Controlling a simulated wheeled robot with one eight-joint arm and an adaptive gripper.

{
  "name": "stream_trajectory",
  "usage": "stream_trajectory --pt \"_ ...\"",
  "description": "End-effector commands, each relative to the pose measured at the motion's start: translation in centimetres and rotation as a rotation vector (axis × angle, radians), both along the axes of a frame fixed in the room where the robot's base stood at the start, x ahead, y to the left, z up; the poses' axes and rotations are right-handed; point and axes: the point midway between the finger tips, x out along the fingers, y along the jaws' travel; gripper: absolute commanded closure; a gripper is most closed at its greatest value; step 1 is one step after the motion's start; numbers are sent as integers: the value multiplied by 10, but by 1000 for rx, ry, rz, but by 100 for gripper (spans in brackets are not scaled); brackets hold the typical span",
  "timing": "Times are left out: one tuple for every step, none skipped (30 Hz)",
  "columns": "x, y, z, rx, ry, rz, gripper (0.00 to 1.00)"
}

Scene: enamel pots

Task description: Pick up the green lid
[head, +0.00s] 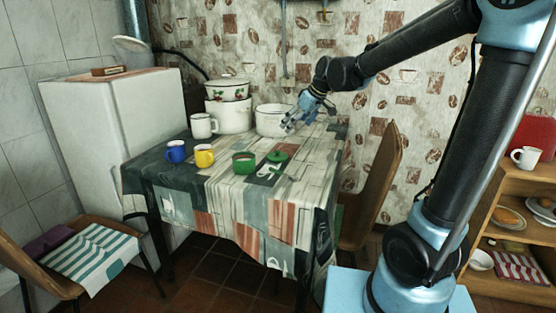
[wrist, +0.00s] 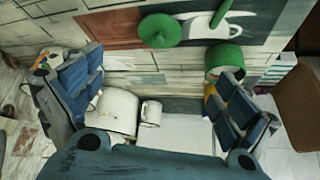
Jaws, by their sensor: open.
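The green lid (head: 277,157) lies on the patterned tablecloth near the middle of the table, right of a green pot or mug (head: 244,161). In the wrist view the round green lid (wrist: 160,30) shows at the top, with its knob facing up, and the green vessel (wrist: 223,58) is to its right. My gripper (head: 292,122) is above the table, beyond the lid and beside the white pot. In the wrist view my gripper (wrist: 158,75) has its blue fingers spread wide, with nothing held. The lid is apart from both fingers.
A white pot (head: 273,120) stands close to my gripper. A white mug (head: 203,125), stacked enamel pots (head: 228,105), a blue mug (head: 175,151) and a yellow mug (head: 204,155) stand left. A chair (head: 375,185) is at the right. The table's front is clear.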

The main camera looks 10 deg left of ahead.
Motion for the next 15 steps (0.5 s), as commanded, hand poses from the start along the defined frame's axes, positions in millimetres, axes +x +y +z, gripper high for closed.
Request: stream_trajectory --pt "1 5 -1 2 -2 7 3" --pt "2 7 -2 3 -3 10 3" --pt "3 9 -5 3 -3 11 3" --pt "4 11 -7 4 -4 12 3" --pt "5 13 -11 4 -4 12 3" --pt "6 16 -15 3 -3 12 3" --pt "7 17 -19 2 -4 11 3" --pt "8 19 -23 2 -4 11 3" --pt "10 22 -27 3 -4 11 3" --pt "11 24 -31 3 -4 11 3" --pt "12 26 -35 3 -3 10 3" --pt "13 29 -39 3 -3 10 3" --pt "14 31 -43 3 -4 11 3" --pt "15 33 -47 3 -4 11 3" --pt "16 35 -51 3 -4 11 3"
